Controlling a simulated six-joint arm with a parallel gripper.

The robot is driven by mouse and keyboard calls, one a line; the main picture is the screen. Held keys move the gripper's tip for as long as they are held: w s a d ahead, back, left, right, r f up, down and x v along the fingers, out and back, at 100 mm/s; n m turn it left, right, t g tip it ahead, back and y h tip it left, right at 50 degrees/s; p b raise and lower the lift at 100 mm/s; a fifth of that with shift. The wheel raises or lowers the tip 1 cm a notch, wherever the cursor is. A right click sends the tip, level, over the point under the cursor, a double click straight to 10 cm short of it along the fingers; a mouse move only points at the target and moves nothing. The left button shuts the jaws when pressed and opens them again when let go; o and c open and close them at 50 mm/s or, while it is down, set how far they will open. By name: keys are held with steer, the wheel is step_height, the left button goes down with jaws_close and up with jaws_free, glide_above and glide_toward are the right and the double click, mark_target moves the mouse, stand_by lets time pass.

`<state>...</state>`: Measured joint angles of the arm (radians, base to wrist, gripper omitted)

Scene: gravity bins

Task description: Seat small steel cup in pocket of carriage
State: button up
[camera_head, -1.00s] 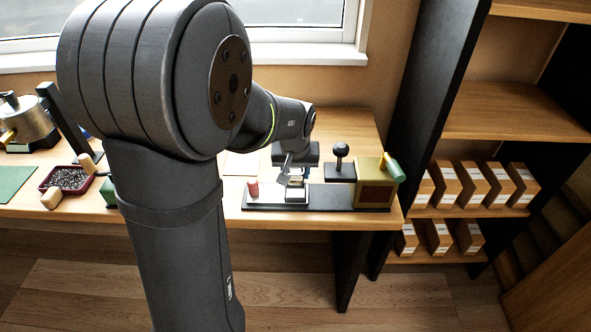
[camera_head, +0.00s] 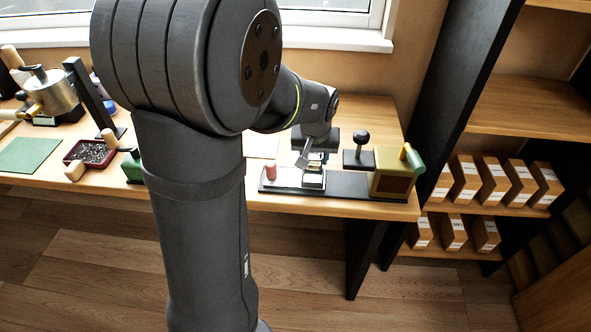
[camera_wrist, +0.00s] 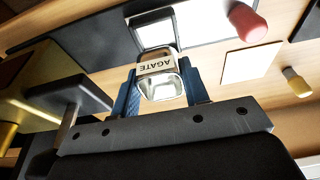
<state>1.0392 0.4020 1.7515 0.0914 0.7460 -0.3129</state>
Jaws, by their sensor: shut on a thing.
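A small steel cup with a label reading AGATE (camera_wrist: 160,82) is between the blue fingers of my gripper (camera_wrist: 158,92) in the wrist view. The fingers are shut on its sides. The carriage is a bright metal plate (camera_wrist: 203,18) with a dark-framed square (camera_wrist: 155,31), which looks like its pocket, just beyond the cup. The cup overlaps the square's near edge in the picture; I cannot tell whether they touch. In the head view my gripper (camera_head: 311,166) is low over the carriage (camera_head: 285,178), and the cup is too small to make out clearly.
A pink knob (camera_head: 269,171) stands at the carriage's left. A black knobbed block (camera_head: 361,155) and an olive box with a green handle (camera_head: 392,175) stand to the right. A red tray (camera_head: 90,152) and green mat (camera_head: 30,154) lie far left.

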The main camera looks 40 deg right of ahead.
mark_target(314, 169)
steer(key=shift+f, duration=0.2)
steer(key=shift+f, duration=1.55)
steer(key=shift+f, duration=0.6)
stand_by(0.4)
steer(key=o, duration=1.2)
steer(key=v, duration=1.7)
steer(key=shift+a+r, duration=0.1)
steer(key=shift+r, duration=0.05)
